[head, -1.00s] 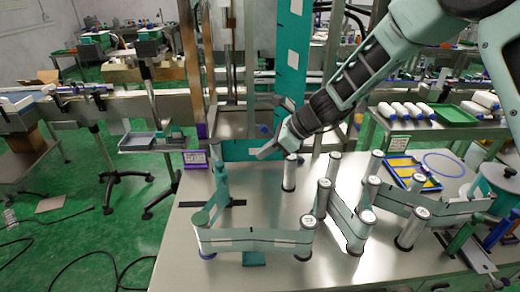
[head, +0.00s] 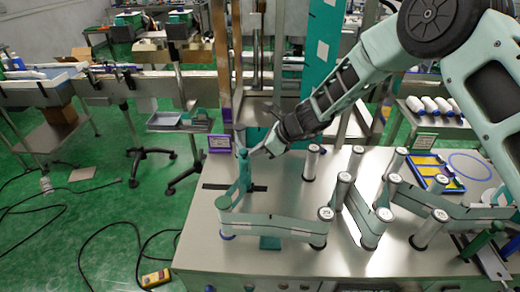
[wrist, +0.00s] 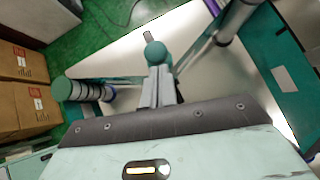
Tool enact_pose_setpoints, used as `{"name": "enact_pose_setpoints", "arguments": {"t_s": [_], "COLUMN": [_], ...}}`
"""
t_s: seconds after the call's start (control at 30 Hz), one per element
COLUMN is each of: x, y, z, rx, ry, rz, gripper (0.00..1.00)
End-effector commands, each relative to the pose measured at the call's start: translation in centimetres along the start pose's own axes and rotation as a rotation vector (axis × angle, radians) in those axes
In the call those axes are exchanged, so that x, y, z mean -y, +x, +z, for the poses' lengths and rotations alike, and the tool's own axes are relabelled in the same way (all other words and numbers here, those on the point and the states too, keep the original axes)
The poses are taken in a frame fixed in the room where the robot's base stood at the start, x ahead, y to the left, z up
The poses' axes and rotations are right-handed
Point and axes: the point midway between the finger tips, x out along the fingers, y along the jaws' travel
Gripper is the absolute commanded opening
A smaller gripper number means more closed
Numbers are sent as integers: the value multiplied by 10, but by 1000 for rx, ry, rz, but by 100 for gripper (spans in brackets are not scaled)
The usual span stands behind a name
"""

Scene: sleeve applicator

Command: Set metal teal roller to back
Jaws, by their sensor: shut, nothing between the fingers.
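The teal roller (head: 243,168) with a grey metal top stands upright at a dark slot (head: 215,186) in the steel table, near its back left. In the wrist view its teal top and grey pin (wrist: 153,50) are just past my fingertips. My gripper (head: 257,152) is shut and empty, with its tips close to the roller's right side in the head view. I cannot tell whether they touch it. In the wrist view my gripper (wrist: 155,88) points toward the roller and hides its lower part. A pale teal belt (head: 270,226) runs around the rollers.
A front left roller (head: 225,210) carries the belt, with another roller (head: 322,228) at the front. A grey-topped post (head: 312,162) stands to the right of my gripper. A tall teal panel (head: 320,50) rises behind. A small sign (head: 219,142) stands at the back left.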

Motion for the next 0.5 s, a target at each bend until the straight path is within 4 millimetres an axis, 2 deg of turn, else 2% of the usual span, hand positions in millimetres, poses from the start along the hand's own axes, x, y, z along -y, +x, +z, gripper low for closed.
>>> {"name": "enact_pose_setpoints", "arguments": {"t_s": [0.17,0.5], "x": [-2,-26], "y": [5,60], "z": [5,66], "rx": [0,3], "ry": [-2,-4], "rz": [2,6], "gripper": [0,0]}}
